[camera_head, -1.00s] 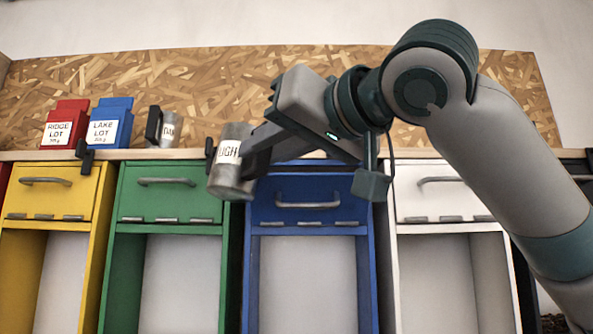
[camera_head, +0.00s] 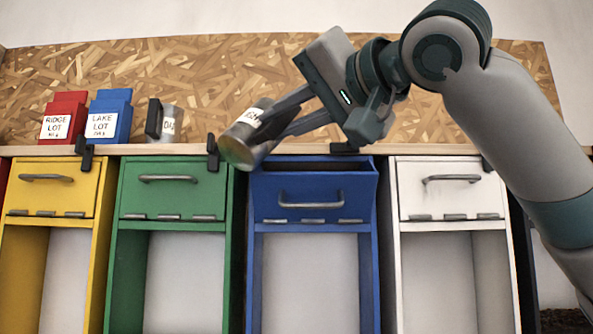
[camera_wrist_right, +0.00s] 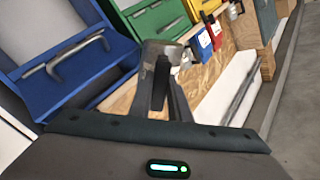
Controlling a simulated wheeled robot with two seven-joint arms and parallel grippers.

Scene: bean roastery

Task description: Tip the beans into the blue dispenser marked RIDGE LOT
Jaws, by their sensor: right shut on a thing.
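My right gripper (camera_head: 268,122) is shut on a grey metal cup (camera_head: 240,148) with a white label, partly hidden, ending in "UGH". The cup is tilted, its lower end toward the lower left, above the gap between the green and blue units. It also shows in the wrist view (camera_wrist_right: 160,58). No beans are visible. The blue dispenser unit (camera_head: 310,212) has its handled front leaning out at the top, with a dark opening behind. I see no RIDGE LOT label on it; that label is on a red container (camera_head: 66,103). A blue container (camera_head: 117,100) reads LAKE LOT. My left gripper is out of view.
A yellow unit (camera_head: 52,190), a green unit (camera_head: 170,192) and a white unit (camera_head: 450,192) flank the blue one. Another labelled cup (camera_head: 171,112) stands on the shelf (camera_head: 140,150). Black clips (camera_head: 212,152) stick up along the shelf edge.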

